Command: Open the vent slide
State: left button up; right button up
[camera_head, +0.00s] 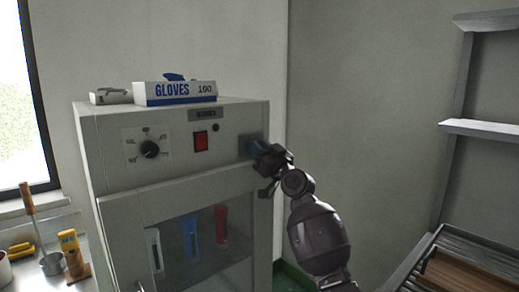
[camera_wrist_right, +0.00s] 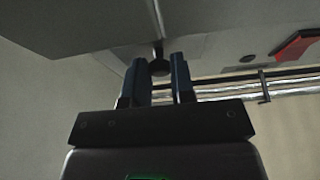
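The vent slide (camera_head: 246,147) is a small grey plate at the right end of the cabinet's upper front panel. My right gripper (camera_head: 262,149) is at it and covers part of it in the head view. In the right wrist view, a small dark knob (camera_wrist_right: 160,64) sits between the two fingertips of my right gripper (camera_wrist_right: 159,70). The fingers are apart, one on each side of the knob. I cannot tell whether they press on it. The slide's opening is hidden. My left gripper is not in view.
The grey cabinet (camera_head: 105,181) carries a dial (camera_head: 149,149) and a red switch (camera_head: 200,141). A glove box (camera_head: 176,93) lies on top. Tools stand on a bench at the left. A metal shelf (camera_head: 484,129) stands at the right, with free room between it and the cabinet.

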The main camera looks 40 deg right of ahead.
grip_shut()
notch_tip(320, 180, up, 6)
jog(key=p, duration=0.3)
jog(key=shift+r+p, duration=0.3)
jog(key=shift+r, duration=0.05)
jog(key=o, duration=0.7)
grip_release()
jog(key=shift+f, duration=0.1)
